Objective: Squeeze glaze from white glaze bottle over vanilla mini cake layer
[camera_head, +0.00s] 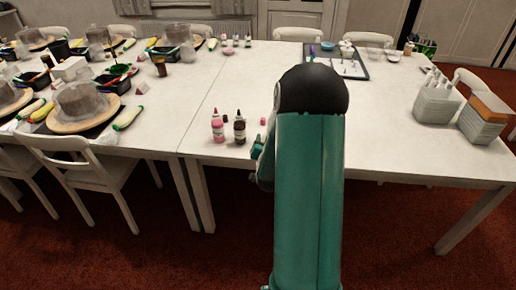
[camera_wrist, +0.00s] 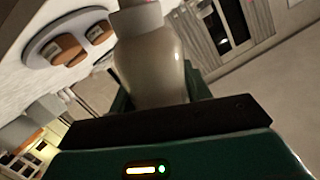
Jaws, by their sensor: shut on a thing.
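The white glaze bottle (camera_wrist: 155,62) looks cream-white and fills the middle of the wrist view. My gripper (camera_wrist: 158,92) is shut on it, with a green finger on each side. The bottle's tip runs out of the top of the picture. In the head view my arm hides the bottle and most of my gripper. Two brownish, cake-like pieces lie on a round grey board (camera_wrist: 32,47) at the upper left of the wrist view. I cannot tell whether either is the vanilla mini cake layer.
A pink bottle (camera_head: 218,128) and a dark brown bottle (camera_head: 239,128) stand left of my arm. A dark tray (camera_head: 352,71) with small bowls lies farther back. Grey-white containers (camera_head: 436,104) stand at the right. Turntables (camera_head: 82,122) with cakes fill the left table.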

